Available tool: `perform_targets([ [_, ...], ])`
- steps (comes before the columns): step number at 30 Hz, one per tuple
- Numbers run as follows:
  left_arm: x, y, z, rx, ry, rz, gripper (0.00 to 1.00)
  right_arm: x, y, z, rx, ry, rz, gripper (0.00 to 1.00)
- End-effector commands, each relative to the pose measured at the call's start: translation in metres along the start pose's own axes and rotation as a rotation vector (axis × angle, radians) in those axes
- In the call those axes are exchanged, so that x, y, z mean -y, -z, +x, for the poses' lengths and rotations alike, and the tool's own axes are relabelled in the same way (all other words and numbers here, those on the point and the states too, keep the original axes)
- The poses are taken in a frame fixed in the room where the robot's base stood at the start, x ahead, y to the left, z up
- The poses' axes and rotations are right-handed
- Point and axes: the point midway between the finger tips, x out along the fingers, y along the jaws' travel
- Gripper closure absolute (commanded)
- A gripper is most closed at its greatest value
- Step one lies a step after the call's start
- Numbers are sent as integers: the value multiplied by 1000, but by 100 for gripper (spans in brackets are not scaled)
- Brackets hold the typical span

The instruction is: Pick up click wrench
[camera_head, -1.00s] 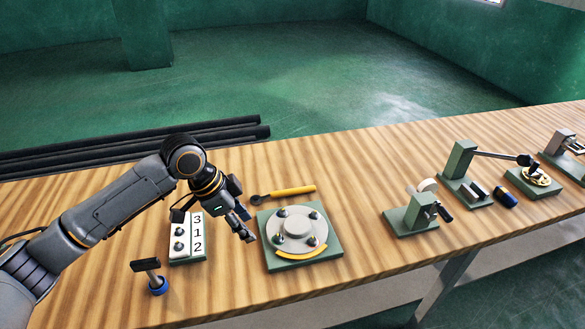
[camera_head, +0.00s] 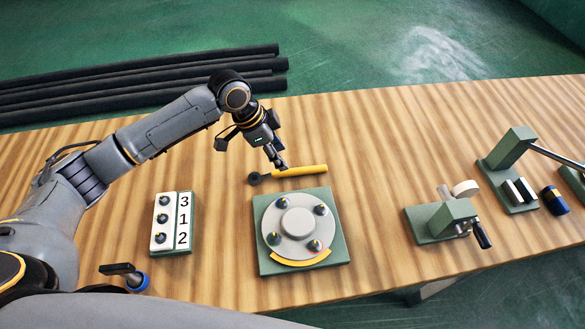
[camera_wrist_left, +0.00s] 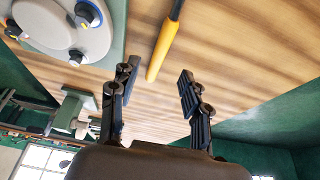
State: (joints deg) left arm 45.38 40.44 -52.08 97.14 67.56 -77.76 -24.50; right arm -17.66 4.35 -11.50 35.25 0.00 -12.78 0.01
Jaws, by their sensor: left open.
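The click wrench (camera_head: 300,171) lies flat on the wooden table behind the round fixture, with a yellow handle and a dark head at its left end. My left gripper (camera_head: 280,164) is just above and behind the wrench's middle in the head view. In the left wrist view the open fingers (camera_wrist_left: 157,90) are apart and empty, and the yellow handle (camera_wrist_left: 161,50) ends ahead of and between them. The wrench's dark head is out of that view. My right gripper is not in view.
A green plate with a grey disc and several knobs (camera_head: 298,222) stands in front of the wrench. A numbered block (camera_head: 183,218) is to its left. A green clamp fixture (camera_head: 432,222) stands to the right. Table around the wrench's right end is clear.

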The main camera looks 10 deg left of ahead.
Motion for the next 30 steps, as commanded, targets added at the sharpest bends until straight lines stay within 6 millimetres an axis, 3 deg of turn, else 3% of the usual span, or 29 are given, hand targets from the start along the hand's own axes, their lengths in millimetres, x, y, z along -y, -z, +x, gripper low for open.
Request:
perform_targets([
  [10, -1, -1, 31, 2, -1, -1, 53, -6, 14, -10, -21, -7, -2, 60],
  [18, -1, -4, 68, 1, 0, -1, 53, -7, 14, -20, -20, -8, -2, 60],
  [26, -1, -5, 73, 0, 2, 1, 53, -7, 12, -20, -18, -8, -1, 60],
  [27, -1, -5, 73, 1, 2, 1, 55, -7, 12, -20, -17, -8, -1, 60],
  [30, -1, -5, 73, 1, 2, 1, 75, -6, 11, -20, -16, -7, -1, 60],
])
